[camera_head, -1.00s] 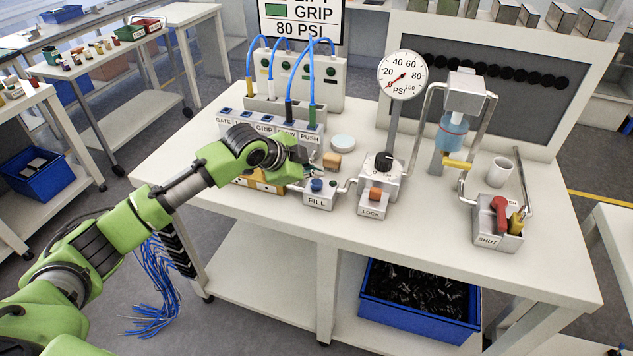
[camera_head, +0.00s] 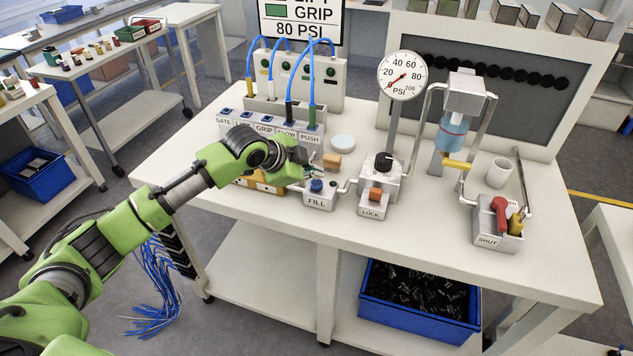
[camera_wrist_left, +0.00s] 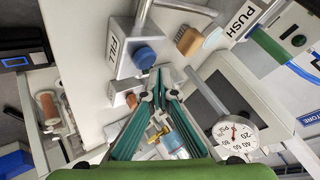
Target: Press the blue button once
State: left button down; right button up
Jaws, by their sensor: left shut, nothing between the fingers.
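The blue button (camera_head: 316,185) is a round cap on a small metal box labelled FILL, near the front edge of the table. It also shows in the left wrist view (camera_wrist_left: 144,57), just beyond the fingertips. My left gripper (camera_head: 308,172) is just above and beside the button in the head view. In the left wrist view its green fingers (camera_wrist_left: 161,90) converge and are shut with nothing between them. A small gap shows between the fingertips and the button there; the head view does not show clearly whether they touch. My right gripper is not in view.
A LOCK box with an orange button (camera_head: 375,194) and a black dial (camera_head: 383,161) stands to the right. A pressure gauge (camera_head: 402,75) rises behind.

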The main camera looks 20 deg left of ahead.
aim_at(315, 184)
pick_arm(q)
jog(key=shift+f, duration=0.3)
jog(key=shift+f, duration=0.65)
dwell(0.8)
jog(key=shift+r+p, duration=0.95)
jog(key=shift+p, duration=0.15)
notch_tip(315, 184, up, 5)
jog(key=p, duration=0.5)
jog(key=shift+r, duration=0.1)
